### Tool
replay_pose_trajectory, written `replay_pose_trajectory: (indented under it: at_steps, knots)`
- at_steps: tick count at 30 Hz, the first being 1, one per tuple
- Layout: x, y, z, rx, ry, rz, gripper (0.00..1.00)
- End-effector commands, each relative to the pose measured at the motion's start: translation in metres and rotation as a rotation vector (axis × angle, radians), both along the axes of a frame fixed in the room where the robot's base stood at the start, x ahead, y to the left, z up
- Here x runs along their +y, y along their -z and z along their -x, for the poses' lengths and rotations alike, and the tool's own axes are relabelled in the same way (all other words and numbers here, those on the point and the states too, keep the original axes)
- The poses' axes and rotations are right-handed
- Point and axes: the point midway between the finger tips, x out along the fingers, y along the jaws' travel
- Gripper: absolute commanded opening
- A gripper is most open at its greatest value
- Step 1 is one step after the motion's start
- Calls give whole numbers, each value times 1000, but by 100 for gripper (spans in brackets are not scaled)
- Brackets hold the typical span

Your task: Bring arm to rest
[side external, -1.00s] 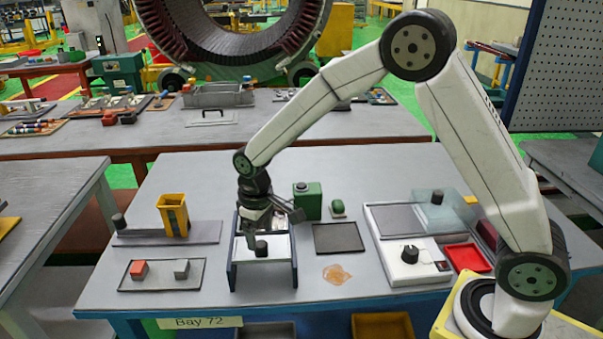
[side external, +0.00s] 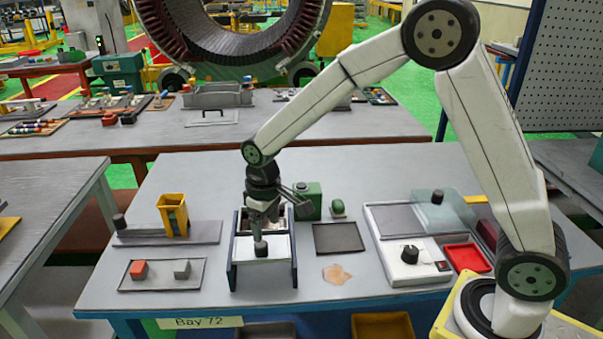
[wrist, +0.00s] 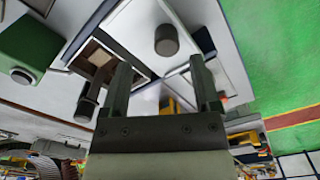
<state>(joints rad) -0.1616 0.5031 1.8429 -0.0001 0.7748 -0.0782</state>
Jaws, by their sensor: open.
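My gripper (side external: 263,218) hangs above the blue-sided stand (side external: 262,275) at the front middle of the bench. In the wrist view my gripper (wrist: 163,82) has its two dark fingers apart, with nothing held between them. A dark round knob (side external: 261,249) is on the stand's pale surface, just below my gripper in the side view. A dark knob also shows in the wrist view (wrist: 166,40), beyond the fingertips. How far the fingers are from the stand is hard to tell.
A green box (side external: 308,200) stands close behind the stand on the right. A yellow holder (side external: 173,214) is on the left, behind a tray (side external: 163,281) of blocks. A white unit (side external: 415,268) and a red tray (side external: 461,257) are on the right. The rear bench surface (side external: 340,180) has free room.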

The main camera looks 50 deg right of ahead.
Motion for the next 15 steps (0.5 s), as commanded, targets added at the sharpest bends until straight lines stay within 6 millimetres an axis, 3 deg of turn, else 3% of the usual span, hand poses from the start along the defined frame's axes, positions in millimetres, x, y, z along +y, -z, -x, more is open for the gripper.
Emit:
replay_pose_trajectory:
  at_steps: [8,15]
  knots:
    - [-29,-9,45,-66,78,-10,79]
    - [-52,-11,97,-132,155,-19,79]
